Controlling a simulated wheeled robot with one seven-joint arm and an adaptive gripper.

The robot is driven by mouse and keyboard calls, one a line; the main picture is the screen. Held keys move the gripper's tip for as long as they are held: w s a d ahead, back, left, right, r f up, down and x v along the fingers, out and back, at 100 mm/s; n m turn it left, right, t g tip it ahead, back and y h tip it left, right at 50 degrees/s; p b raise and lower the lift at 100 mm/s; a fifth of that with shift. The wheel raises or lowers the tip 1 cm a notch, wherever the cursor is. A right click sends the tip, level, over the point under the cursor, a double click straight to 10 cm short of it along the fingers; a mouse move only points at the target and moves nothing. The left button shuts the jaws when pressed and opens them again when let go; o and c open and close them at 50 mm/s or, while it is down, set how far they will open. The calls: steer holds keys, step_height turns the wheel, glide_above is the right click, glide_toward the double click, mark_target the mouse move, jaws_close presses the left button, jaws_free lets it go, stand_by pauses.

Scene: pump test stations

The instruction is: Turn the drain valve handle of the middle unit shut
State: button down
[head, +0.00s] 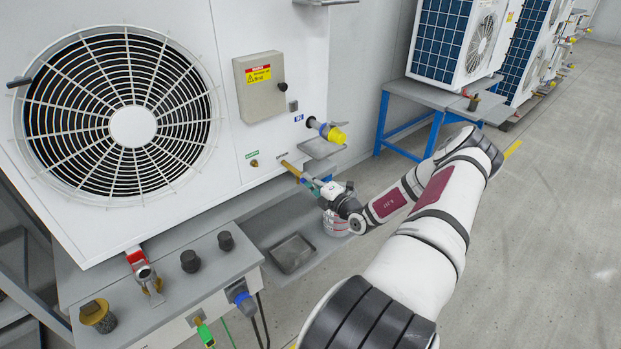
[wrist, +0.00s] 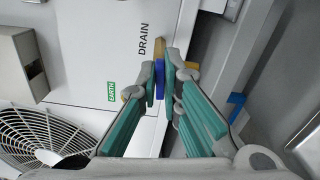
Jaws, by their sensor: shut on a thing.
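The large white unit (head: 225,60) with a round fan fills the near left of the head view. A brass drain valve (head: 289,168) sticks out low on its right side. In the wrist view the brass body (wrist: 158,48) sits beside the DRAIN lettering. The blue valve handle (wrist: 159,78) shows as a narrow strip between the fingertips. My gripper (head: 310,182) is at the valve, its teal-padded fingers (wrist: 162,78) shut on the handle. The fingers hide much of the handle, and its exact angle to the pipe is hard to tell.
A metal tray (head: 292,253) lies on the shelf below. More units (head: 457,40) stand on blue-legged benches behind. The floor at right is clear.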

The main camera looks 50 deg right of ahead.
steer(key=shift+m, duration=0.8)
steer(key=shift+f, duration=0.1)
steer(key=c, duration=1.8)
jaws_free()
steer(key=shift+o, duration=0.2)
steer(key=shift+s, duration=0.1)
steer(key=v, duration=1.1)
steer(key=shift+s, duration=0.4)
